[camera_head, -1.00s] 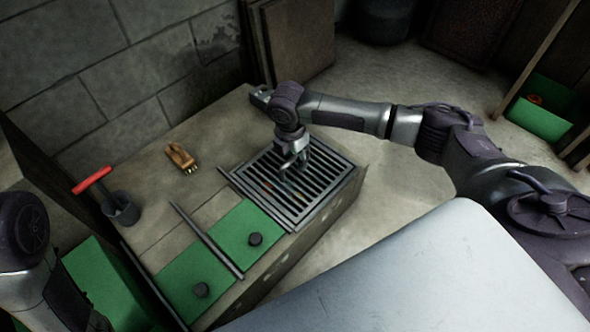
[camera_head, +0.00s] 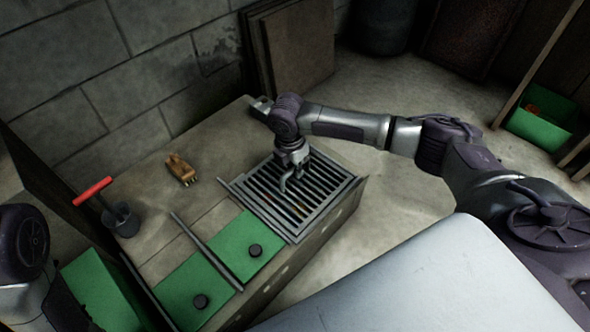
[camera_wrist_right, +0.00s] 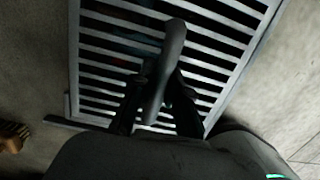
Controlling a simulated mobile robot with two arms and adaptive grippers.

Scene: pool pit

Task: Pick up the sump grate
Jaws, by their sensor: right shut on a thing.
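The sump grate (camera_head: 268,215) is a grey barred frame at the right end of the concrete block. It looks roughly level, and I cannot tell whether it is clear of its seat. My right gripper (camera_head: 291,181) is over the middle of the grate, shut on its dark curved handle. In the right wrist view, the handle (camera_wrist_right: 172,48) runs between the two fingers of the gripper (camera_wrist_right: 158,100), with the grate's bars (camera_wrist_right: 105,62) behind it. Part of my left arm shows at the lower left, but its gripper is out of view.
Green panels (camera_head: 190,280) with black knobs lie in front of the grate, with a dark bar (camera_head: 207,250) between them. A green bin (camera_head: 541,125) stands far right.

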